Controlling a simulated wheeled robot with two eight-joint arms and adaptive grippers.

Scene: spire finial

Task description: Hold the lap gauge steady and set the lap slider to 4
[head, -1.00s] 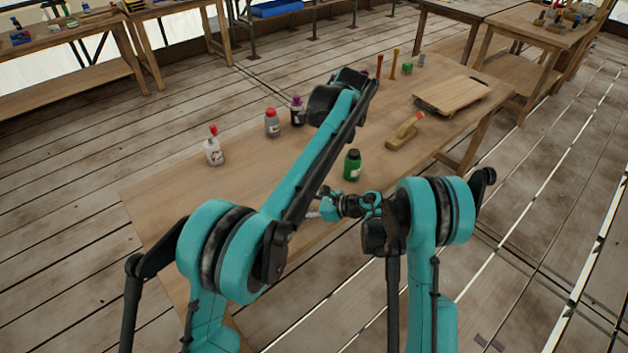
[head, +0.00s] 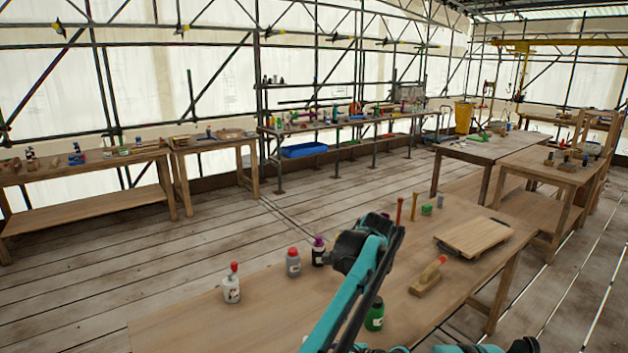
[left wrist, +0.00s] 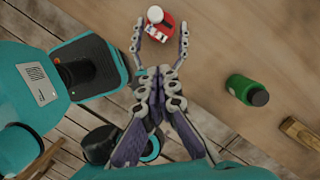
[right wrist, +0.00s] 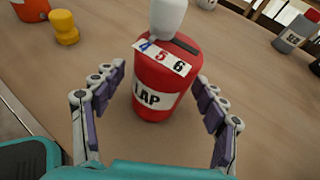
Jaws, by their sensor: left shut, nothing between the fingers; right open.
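The lap gauge (right wrist: 160,85) is a red upright can with a LAP label and a white strip reading 4, 5, 6. Its white slider knob (right wrist: 168,18) stands behind the strip, near the 4 and 5; its exact setting is unclear. A dark slot shows right of it. My right gripper (right wrist: 155,100) is open, fingers either side of the gauge, with gaps visible. The head view shows neither gauge nor grippers.
A green bottle (left wrist: 248,92) and a wooden block (left wrist: 301,133) are right of the gauge. A yellow piece (right wrist: 65,28) and a grey bottle (right wrist: 296,34) stand farther off. A board (head: 473,235) lies on the table's right.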

